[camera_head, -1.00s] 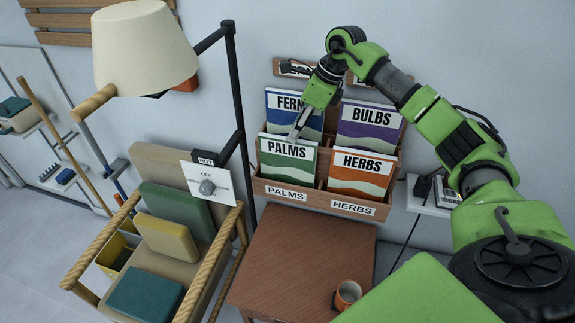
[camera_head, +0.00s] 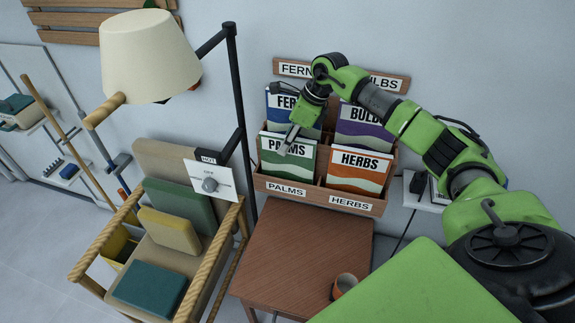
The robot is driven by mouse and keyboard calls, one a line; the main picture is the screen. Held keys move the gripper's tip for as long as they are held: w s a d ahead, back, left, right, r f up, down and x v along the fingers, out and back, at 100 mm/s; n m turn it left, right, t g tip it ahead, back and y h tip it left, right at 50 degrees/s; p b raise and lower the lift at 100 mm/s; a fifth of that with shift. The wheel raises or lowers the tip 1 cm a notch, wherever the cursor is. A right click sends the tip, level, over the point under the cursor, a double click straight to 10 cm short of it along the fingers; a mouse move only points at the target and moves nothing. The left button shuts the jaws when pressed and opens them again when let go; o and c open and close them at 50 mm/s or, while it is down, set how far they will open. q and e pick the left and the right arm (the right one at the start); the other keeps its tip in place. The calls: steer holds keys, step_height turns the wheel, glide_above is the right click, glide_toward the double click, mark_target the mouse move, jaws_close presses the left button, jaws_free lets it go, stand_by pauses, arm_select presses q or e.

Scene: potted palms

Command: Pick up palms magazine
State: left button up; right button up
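The green and white palms magazine (camera_head: 287,164) stands in the lower left pocket of the wooden wall rack (camera_head: 330,198), above the PALMS label. My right gripper (camera_head: 286,148) reaches down over the top edge of the magazine, and its fingers cover part of the title. At this size I cannot tell whether the fingers are open or closed on it. My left gripper is not in view.
Beside it are the herbs magazine (camera_head: 358,171), the ferns magazine (camera_head: 284,105) and the bulbs magazine (camera_head: 364,127). A brown table (camera_head: 300,255) with a mug (camera_head: 344,285) stands below. A lamp (camera_head: 150,57) and a cushioned chair (camera_head: 170,231) are at left.

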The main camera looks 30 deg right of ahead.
steer(key=shift+f, duration=0.1)
jaws_close()
steer(key=shift+w+r, duration=0.1)
steer(key=shift+r, duration=0.1)
